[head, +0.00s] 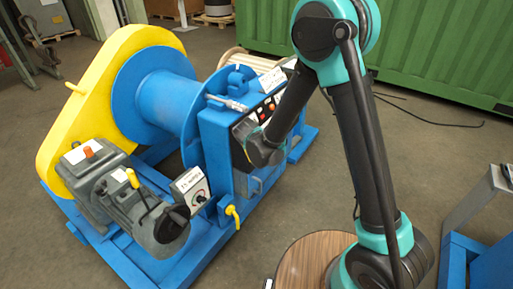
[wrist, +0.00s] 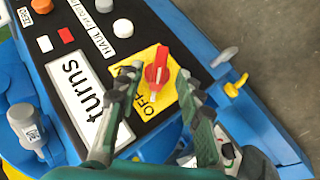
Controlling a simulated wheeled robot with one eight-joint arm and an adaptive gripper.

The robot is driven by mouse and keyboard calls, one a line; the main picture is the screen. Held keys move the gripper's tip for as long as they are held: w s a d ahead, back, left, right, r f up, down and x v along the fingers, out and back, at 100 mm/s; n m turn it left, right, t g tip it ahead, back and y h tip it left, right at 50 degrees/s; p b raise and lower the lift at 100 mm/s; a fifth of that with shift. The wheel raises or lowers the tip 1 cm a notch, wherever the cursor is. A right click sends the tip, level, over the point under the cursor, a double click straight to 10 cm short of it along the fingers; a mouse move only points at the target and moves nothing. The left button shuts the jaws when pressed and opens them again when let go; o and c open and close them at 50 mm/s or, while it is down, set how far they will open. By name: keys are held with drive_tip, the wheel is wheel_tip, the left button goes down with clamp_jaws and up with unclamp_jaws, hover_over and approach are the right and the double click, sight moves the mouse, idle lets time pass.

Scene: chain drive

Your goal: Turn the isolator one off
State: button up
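In the wrist view a red rotary handle (wrist: 157,68) sits on a yellow plate (wrist: 166,100) with OFF printed on its near side. A second marking at the left is partly covered by a finger. My gripper (wrist: 163,80) is open, with one fingertip on each side of the handle; contact cannot be told. In the head view my gripper (head: 257,147) is at the control panel of the blue winch, and my wrist hides the handle. A grey box with a dial (head: 192,190) and a label stands lower on the winch. No label naming isolator one is legible.
The panel carries a white label reading turns (wrist: 84,95), an orange button (wrist: 42,5) and a white button (wrist: 123,28). A blue drum (head: 165,95), yellow guard (head: 80,120) and grey motor (head: 135,205) stand left.

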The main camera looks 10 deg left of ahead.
drive_tip(key=v, duration=0.8)
drive_tip(key=shift+s+r, duration=0.1)
drive_tip(key=shift+r, duration=0.05)
drive_tip(key=d+r+m+g+h, duration=0.15)
drive_tip(key=d+m, duration=0.65)
drive_tip(key=d, duration=1.4)
drive_tip(key=s+d+f+m+g, duration=0.1)
drive_tip(key=s+d+m+g, duration=0.1)
drive_tip(key=s+d+m, duration=0.9)
drive_tip(key=s+d+y, duration=0.1)
drive_tip(key=s+d, duration=0.3)
drive_tip(key=d, duration=0.2)
drive_tip(key=shift+s+f, duration=0.1)
drive_tip(key=shift+c, duration=0.3)
